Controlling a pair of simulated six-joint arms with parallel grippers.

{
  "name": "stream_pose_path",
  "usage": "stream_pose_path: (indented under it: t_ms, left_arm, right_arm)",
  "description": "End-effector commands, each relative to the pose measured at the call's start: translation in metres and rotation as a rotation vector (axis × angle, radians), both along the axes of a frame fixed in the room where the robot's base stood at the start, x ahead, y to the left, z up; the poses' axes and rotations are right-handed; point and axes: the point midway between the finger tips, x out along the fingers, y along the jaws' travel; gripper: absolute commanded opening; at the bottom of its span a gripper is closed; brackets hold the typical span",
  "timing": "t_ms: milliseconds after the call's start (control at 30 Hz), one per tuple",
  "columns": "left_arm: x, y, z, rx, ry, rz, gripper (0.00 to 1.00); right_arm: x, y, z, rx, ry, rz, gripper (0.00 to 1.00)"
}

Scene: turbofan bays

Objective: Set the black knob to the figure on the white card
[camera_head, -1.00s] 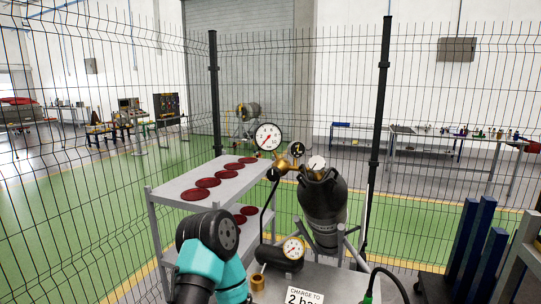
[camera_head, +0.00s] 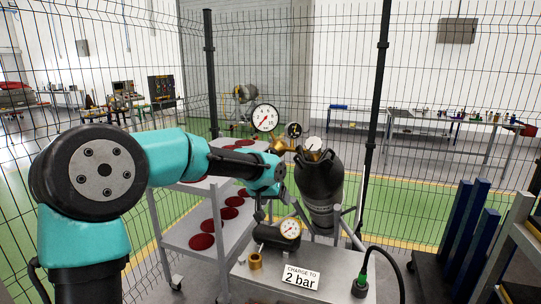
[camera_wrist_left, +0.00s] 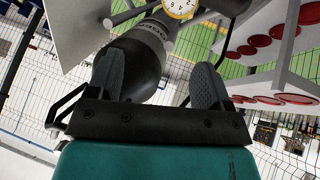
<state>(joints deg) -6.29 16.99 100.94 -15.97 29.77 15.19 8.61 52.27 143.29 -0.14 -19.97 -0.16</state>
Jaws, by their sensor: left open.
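The white card (camera_head: 301,277) lies on the grey bench and reads "CHARGE TO 2 bar". The brass regulator (camera_head: 279,146) stands beside the dark cylinder (camera_head: 321,185), with a large white dial (camera_head: 264,117) and a smaller black dial (camera_head: 293,129). I cannot make out the black knob; my left arm covers the area below the regulator. My left gripper (camera_head: 272,208) points down beside the cylinder, above a lower gauge (camera_head: 290,228). In the left wrist view its two dark fingers (camera_wrist_left: 161,80) are apart with nothing held between them. My right gripper is out of view.
A grey shelf cart (camera_head: 200,187) with several dark red discs stands left of the bench. A black hose (camera_head: 386,254) rises at the right. Blue upright panels (camera_head: 468,232) stand further right. A wire fence runs behind.

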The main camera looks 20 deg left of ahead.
Motion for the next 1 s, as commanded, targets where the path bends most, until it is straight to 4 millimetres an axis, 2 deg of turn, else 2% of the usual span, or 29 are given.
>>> stream_pose_path:
  t_ms: [33, 100, 200, 300, 333, 400, 500, 833, 1000]
  left_arm:
    - [-0.002, 0.009, 0.047, 0.007, -0.045, 0.017, 0.73]
    - [-0.01, 0.021, 0.101, 0.016, -0.088, 0.041, 0.73]
    - [-0.029, 0.038, 0.168, 0.024, -0.139, 0.078, 0.73]
    - [-0.047, 0.051, 0.213, 0.026, -0.171, 0.108, 0.73]
    - [-0.051, 0.054, 0.222, 0.027, -0.177, 0.115, 0.73]
    - [-0.058, 0.059, 0.235, 0.028, -0.185, 0.125, 0.73]
    - [-0.06, 0.06, 0.24, 0.028, -0.188, 0.13, 0.73]
    - [-0.058, 0.06, 0.237, 0.028, -0.187, 0.129, 0.73]
    - [-0.049, 0.058, 0.228, 0.028, -0.186, 0.128, 0.73]
  right_arm:
    - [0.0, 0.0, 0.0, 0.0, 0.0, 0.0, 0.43]
    - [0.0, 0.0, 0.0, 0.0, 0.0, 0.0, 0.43]
    - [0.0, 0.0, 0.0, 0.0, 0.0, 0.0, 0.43]
    - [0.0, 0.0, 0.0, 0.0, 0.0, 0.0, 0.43]
    - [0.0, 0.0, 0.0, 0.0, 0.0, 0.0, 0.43]
    - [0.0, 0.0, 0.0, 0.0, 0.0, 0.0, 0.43]
    - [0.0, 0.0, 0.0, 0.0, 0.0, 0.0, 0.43]
    - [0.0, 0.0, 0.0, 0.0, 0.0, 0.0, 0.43]
    - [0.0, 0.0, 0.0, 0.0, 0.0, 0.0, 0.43]
